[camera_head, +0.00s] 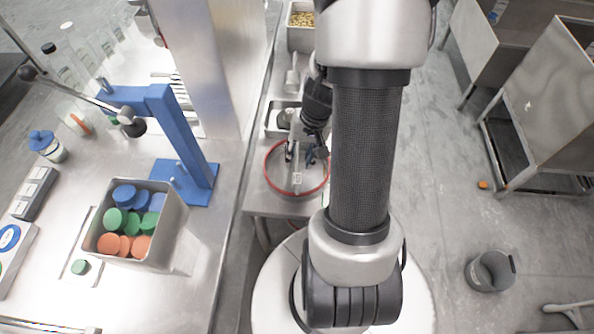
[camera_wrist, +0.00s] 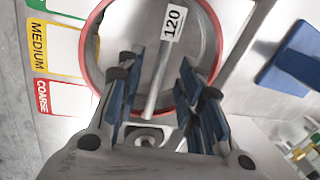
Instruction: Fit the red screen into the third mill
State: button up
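The red screen (camera_head: 269,178) is a round sieve with a red rim and a grey bar across it, lying on a grey steel surface beside my arm. In the wrist view the red screen (camera_wrist: 84,55) shows a white "120" label on its bar. My gripper (camera_head: 303,154) is over the screen. In the wrist view my gripper (camera_wrist: 162,92) has its two blue-padded fingers apart, on either side of the bar, with gaps showing. I cannot make out which thing is the third mill.
Green, yellow "MEDIUM" (camera_wrist: 55,48) and red "COARSE" (camera_wrist: 60,97) cards lie beside the screen. A blue press (camera_head: 190,150) and a steel bin (camera_head: 170,245) of coloured caps stand on the left counter. A bucket (camera_head: 490,271) is on the floor at right.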

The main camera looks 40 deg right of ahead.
jog(key=shift+w+a+f, duration=0.1)
jog(key=shift+w+f, duration=0.05)
jog(key=shift+f, duration=0.65)
jog(key=shift+r, duration=0.1)
grip_shut()
